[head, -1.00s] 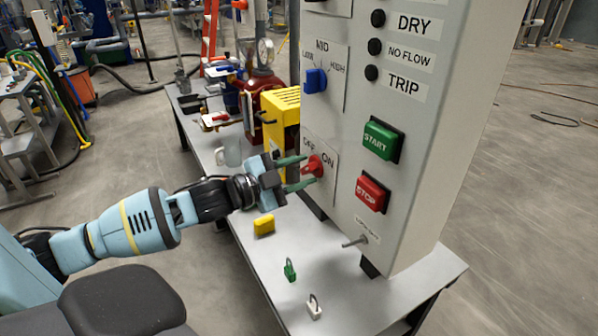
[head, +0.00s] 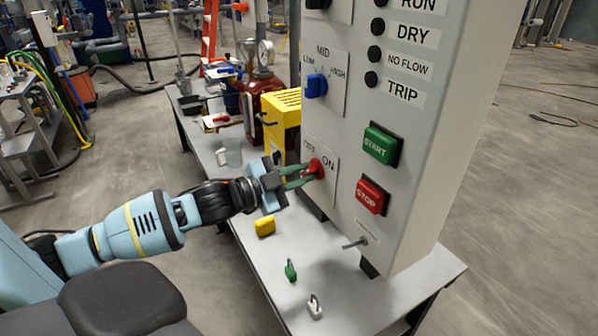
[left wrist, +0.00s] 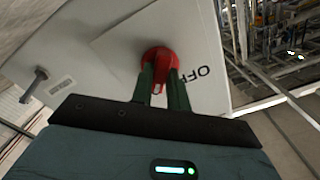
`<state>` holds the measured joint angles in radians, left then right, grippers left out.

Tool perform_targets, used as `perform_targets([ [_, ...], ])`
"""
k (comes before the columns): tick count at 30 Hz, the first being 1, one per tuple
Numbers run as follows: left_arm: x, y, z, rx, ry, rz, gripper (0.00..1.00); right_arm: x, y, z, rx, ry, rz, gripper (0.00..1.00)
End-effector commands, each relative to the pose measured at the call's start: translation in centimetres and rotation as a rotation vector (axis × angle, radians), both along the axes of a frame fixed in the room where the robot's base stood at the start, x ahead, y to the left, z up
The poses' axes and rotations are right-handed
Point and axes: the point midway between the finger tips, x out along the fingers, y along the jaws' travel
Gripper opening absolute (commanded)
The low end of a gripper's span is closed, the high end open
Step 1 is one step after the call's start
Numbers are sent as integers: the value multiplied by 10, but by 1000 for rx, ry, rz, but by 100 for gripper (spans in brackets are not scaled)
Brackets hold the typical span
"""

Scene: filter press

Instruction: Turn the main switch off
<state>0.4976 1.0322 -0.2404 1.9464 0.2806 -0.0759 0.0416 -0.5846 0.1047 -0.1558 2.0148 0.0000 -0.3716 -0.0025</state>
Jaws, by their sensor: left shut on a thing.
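The main switch is a red rotary knob (head: 315,168) on a white plate marked OFF and ON, low on the left of the grey panel's front. My left gripper (head: 305,175) is at the knob, its green fingers closed on the knob's handle. In the left wrist view the red knob (left wrist: 160,62) sits between the two green fingers (left wrist: 162,85), with the word OFF to its right. The ON label is partly beside the knob in the head view. The fingers hide part of the handle. My right gripper is not in view.
The panel also carries a blue selector (head: 316,86), a green START button (head: 380,143), a red STOP button (head: 372,195) and a small toggle lever (head: 355,243). A yellow block (head: 265,226), a green padlock (head: 290,270) and a white padlock (head: 315,308) lie on the table below.

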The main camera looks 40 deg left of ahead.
Motion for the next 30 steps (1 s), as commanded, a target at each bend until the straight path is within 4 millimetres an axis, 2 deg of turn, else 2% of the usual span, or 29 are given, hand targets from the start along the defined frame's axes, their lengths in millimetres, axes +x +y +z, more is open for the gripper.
perform_targets([
  [12, 0, 0, 6, -331, 133, 0, 0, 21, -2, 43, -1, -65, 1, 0],
  [30, 0, 0, 1, -857, 354, 0, 0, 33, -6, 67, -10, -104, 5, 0],
])
